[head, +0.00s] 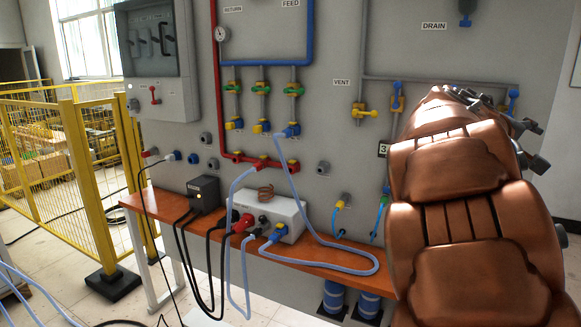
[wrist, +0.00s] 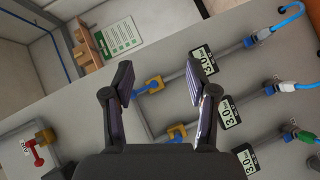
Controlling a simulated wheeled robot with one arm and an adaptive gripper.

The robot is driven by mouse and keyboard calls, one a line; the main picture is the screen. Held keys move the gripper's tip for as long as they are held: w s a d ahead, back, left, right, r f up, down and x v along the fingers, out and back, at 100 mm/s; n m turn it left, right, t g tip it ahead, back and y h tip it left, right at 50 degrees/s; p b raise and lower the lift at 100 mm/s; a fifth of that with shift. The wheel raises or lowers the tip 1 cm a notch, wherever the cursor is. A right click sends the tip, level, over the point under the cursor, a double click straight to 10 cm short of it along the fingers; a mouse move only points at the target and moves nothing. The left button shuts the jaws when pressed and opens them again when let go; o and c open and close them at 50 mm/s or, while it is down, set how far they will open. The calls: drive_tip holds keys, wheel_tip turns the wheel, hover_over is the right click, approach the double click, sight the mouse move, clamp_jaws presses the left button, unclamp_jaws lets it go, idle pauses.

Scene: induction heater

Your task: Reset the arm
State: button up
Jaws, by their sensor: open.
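My gripper (wrist: 162,100) shows in the wrist view with its two fingers spread apart and nothing between them. Behind the fingers is the grey wall panel (wrist: 70,105) with pipes, yellow and blue valves, and several gauges reading 3.0. I cannot tell how far the fingertips are from the panel. In the head view my copper-coloured arm fills the right side and hides part of the panel. My gripper itself cannot be made out there.
An orange shelf (head: 335,257) along the panel carries a white box (head: 284,213) and a black box (head: 204,193) with hoses and cables hanging off. A yellow fence (head: 75,150) stands at the left. Light floor shows at the lower left.

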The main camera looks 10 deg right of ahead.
drive_tip(key=s+a+f+g+y+p, duration=0.1)
drive_tip(key=s+a+f+y, duration=0.4)
drive_tip(key=a+f, duration=0.55)
drive_tip(key=s+a+f+g+y, duration=0.1)
drive_tip(key=s+a+f+y, duration=0.4)
drive_tip(key=a+f, duration=0.55)
drive_tip(key=s+a+f+g+y, duration=0.1)
drive_tip(key=s+a+f+y, duration=0.1)
drive_tip(key=s+a+f, duration=0.4)
drive_tip(key=s+a+f+n+g+y+p, duration=0.1)
drive_tip(key=s+a+f+g+y, duration=0.1)
drive_tip(key=s+a+f, duration=0.4)
drive_tip(key=s+a, duration=0.5)
drive_tip(key=a, duration=0.1)
drive_tip(key=shift+s+a+y, duration=0.15)
drive_tip(key=shift+a+y, duration=0.15)
drive_tip(key=shift+a, duration=0.05)
drive_tip(key=shift+f, duration=0.1)
